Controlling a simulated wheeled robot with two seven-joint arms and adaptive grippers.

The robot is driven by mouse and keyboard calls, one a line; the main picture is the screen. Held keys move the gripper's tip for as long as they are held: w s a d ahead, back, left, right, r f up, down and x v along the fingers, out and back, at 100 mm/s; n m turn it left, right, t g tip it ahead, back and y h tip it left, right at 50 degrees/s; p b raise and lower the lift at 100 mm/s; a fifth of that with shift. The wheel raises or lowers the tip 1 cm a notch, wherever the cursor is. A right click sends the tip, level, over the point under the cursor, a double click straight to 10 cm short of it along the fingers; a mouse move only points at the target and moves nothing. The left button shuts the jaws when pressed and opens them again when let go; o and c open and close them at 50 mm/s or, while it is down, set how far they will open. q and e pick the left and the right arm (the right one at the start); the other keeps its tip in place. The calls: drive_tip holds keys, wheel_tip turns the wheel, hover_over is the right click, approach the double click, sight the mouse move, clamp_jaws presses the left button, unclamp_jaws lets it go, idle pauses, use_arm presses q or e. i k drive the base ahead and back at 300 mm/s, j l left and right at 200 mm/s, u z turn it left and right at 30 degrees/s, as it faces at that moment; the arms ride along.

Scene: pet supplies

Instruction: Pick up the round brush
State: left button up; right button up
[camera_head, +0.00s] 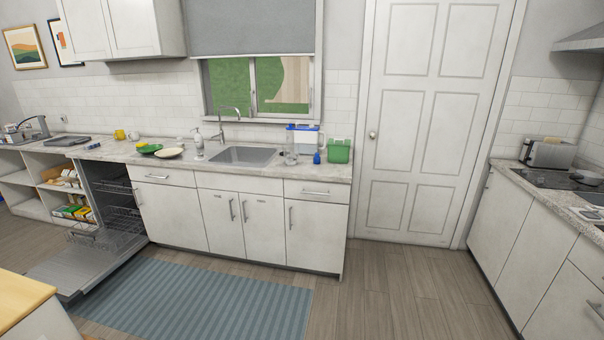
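I cannot make out a round brush for certain in the head view. Small items stand on the sink counter (232,174). A small blue object (317,158) stands in front of a green container (338,151), too small to identify. A green dish (149,148) and a pale plate (168,153) lie left of the sink (243,155). Neither of my grippers shows in the view.
A dishwasher door (75,268) hangs open at the left, with its rack out. A striped blue rug (195,300) lies before the cabinets. A wooden-topped surface (20,298) is at the lower left. The floor (385,290) at centre right is clear.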

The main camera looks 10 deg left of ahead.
sight(180, 143)
drive_tip(key=i+u, duration=0.1)
drive_tip(key=i, duration=0.7)
drive_tip(key=i+l+u, duration=0.1)
drive_tip(key=i+u, duration=0.25)
drive_tip(key=i, duration=0.5)
drive_tip(key=i+u, duration=0.75)
drive_tip(key=i+j+u, duration=0.15)
drive_tip(key=i, duration=0.3)
drive_tip(key=i+j+u, duration=0.1)
drive_tip(key=i, duration=0.35)
drive_tip(key=i+j, duration=0.3)
